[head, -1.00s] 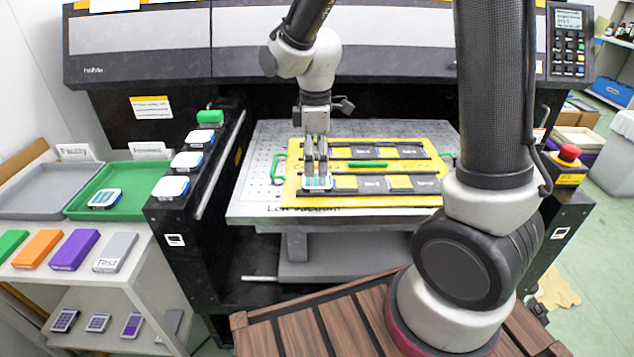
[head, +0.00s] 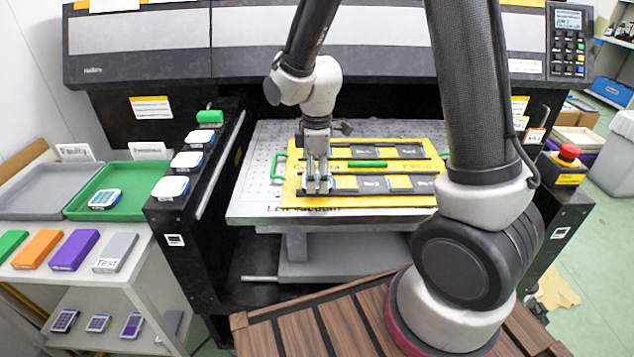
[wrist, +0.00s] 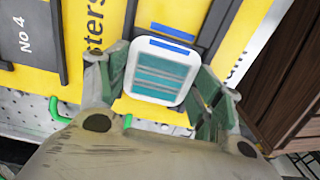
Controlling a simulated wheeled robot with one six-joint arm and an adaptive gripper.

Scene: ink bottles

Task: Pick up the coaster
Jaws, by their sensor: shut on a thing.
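The coaster (wrist: 160,78) is a white rounded square with a teal striped face and a blue edge line. In the wrist view it sits between the two green-grey fingers of my gripper (wrist: 161,75), which is shut on it. In the head view my gripper (head: 318,187) points down at the front left slot of the yellow jig (head: 290,178), and the fingers mostly hide the coaster. I cannot tell whether the coaster is clear of the jig surface.
The jig has dark numbered slots and green handles (head: 279,166), and lies on a perforated metal bed (head: 252,190). A black printer housing rises behind. At left stand a green tray (head: 128,178) with another coaster (head: 105,199), a grey tray (head: 40,200) and several white-topped bottles.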

